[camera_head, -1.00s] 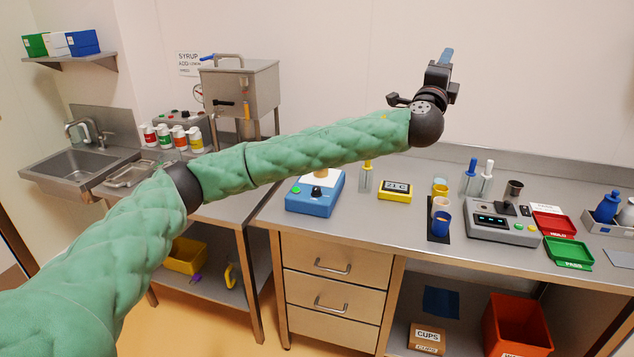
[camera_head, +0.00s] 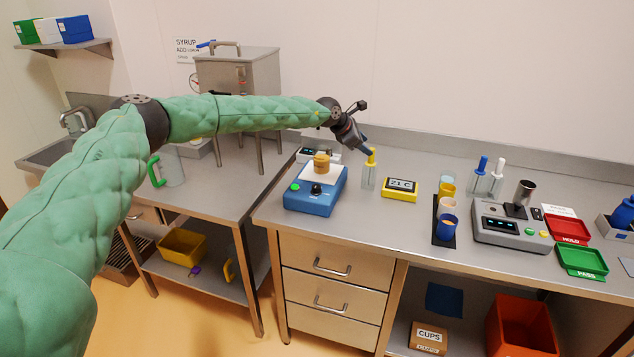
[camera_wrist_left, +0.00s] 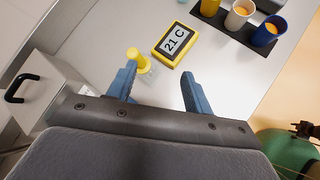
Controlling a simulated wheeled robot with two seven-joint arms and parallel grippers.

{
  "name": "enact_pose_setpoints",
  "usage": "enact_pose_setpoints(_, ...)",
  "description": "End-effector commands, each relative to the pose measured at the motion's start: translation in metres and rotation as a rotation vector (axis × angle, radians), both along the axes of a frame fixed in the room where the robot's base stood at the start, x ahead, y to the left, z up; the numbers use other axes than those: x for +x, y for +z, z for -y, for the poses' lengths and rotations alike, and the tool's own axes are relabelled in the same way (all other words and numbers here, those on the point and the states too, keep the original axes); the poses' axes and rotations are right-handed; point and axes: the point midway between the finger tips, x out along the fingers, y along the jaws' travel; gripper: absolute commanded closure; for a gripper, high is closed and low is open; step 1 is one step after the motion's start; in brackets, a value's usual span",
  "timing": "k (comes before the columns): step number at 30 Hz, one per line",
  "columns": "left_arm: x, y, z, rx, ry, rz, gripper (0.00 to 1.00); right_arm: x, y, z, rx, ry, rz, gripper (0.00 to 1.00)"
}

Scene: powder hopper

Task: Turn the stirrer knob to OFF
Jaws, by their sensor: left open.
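The stirrer (camera_head: 314,202) is a blue box with a white top plate on the middle bench. Its front has a black knob (camera_head: 316,189) beside a green button (camera_head: 295,188). I cannot read the knob's marking. An amber cup (camera_head: 321,162) sits on the plate. My left gripper (camera_head: 365,149) is above the bench, right of and behind the stirrer, near a yellow-topped dispenser (camera_head: 370,172). The knob is not visible in that view.
A yellow 21 C display (camera_head: 400,189) stands right of the dispenser. A dark strip with cups (camera_head: 445,222), a grey scale (camera_head: 508,230), a red tray (camera_head: 566,230) and a green tray (camera_head: 582,262) lie further right. The bench in front of the display is clear.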

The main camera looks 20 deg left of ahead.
Motion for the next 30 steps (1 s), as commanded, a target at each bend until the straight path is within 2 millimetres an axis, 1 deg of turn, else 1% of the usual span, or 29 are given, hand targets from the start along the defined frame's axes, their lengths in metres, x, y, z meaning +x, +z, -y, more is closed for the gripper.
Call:
enact_pose_setpoints(1,-0.001,-0.013,-0.018,0.09,-0.029,-0.026,0.49,-0.005,-0.007,0.001,0.0,0.0,0.005,0.64)
enact_pose_setpoints(3,-0.007,-0.027,-0.041,0.212,-0.082,-0.068,0.49,-0.008,-0.014,0.002,0.002,0.0,0.019,0.64)
enact_pose_setpoints(6,-0.017,-0.041,-0.072,0.372,-0.165,-0.135,0.49,-0.01,-0.021,0.003,0.006,0.0,0.047,0.64)
enact_pose_setpoints(9,-0.034,-0.052,-0.098,0.52,-0.262,-0.215,0.49,-0.006,-0.024,0.002,0.014,0.001,0.084,0.64)
enact_pose_setpoints(12,-0.054,-0.058,-0.116,0.635,-0.37,-0.295,0.49,0.003,-0.023,0.0,0.021,0.0,0.127,0.64)
enact_pose_setpoints(15,-0.07,-0.06,-0.128,0.706,-0.463,-0.364,0.49,0.009,-0.022,-0.001,0.029,0.0,0.158,0.64)
enact_pose_setpoints(19,-0.084,-0.06,-0.136,0.749,-0.564,-0.411,0.49,0.013,-0.021,-0.002,0.034,-0.001,0.183,0.64)
enact_pose_setpoints(25,-0.084,-0.062,-0.136,0.758,-0.613,-0.393,0.49,0.012,-0.023,0.0,0.033,0.0,0.183,0.64)
enact_pose_setpoints(30,-0.084,-0.074,-0.135,0.757,-0.612,-0.394,0.49,0.006,-0.033,0.005,0.028,0.003,0.189,0.64)
